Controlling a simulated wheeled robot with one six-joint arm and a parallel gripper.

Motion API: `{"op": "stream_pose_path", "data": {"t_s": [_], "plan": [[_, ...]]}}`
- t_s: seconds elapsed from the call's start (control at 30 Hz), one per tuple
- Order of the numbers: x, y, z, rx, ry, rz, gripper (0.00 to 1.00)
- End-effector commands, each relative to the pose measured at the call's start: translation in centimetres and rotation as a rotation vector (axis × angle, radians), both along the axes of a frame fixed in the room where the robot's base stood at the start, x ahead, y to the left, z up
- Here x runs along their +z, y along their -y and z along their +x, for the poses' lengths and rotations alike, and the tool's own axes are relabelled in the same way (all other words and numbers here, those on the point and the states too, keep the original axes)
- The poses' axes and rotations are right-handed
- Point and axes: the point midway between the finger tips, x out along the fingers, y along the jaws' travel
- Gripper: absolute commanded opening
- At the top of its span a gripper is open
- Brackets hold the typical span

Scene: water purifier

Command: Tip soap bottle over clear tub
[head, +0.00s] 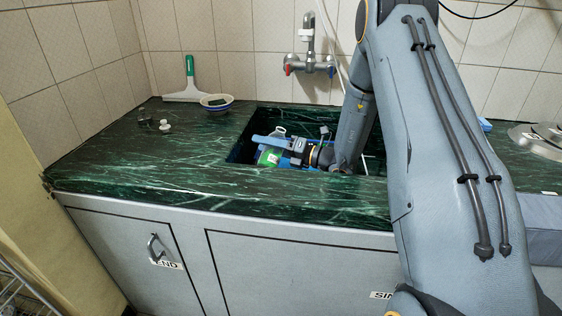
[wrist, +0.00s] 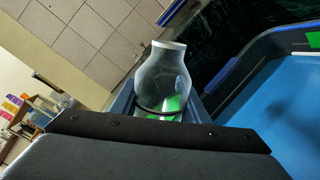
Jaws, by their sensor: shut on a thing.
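The soap bottle (wrist: 162,78) is clear grey with a pale rim at its mouth and a green label low down. It shows large in the wrist view, between the fingers of my gripper (wrist: 163,108). In the head view my gripper (head: 288,148) is down in the sink opening, with the bottle's green label (head: 268,158) at its left end. My gripper is shut on the bottle. The wall looks slanted in the wrist view, so I cannot tell the bottle's exact tilt. I cannot make out the clear tub for certain.
A blue basin (wrist: 275,110) lies beside the gripper in the wrist view. The sink faucet (head: 310,62) is on the wall behind. A squeegee (head: 187,82), a bowl (head: 216,101) and small white pieces (head: 165,126) sit on the dark green counter (head: 130,165). The counter's front left is clear.

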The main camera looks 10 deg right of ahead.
Motion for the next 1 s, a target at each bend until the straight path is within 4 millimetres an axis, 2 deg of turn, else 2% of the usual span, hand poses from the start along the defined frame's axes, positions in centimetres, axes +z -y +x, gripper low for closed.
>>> {"op": "stream_pose_path", "data": {"t_s": [1.0], "plan": [[-0.22,-0.11,-0.09,0.001,-0.048,0.038,0.15]]}}
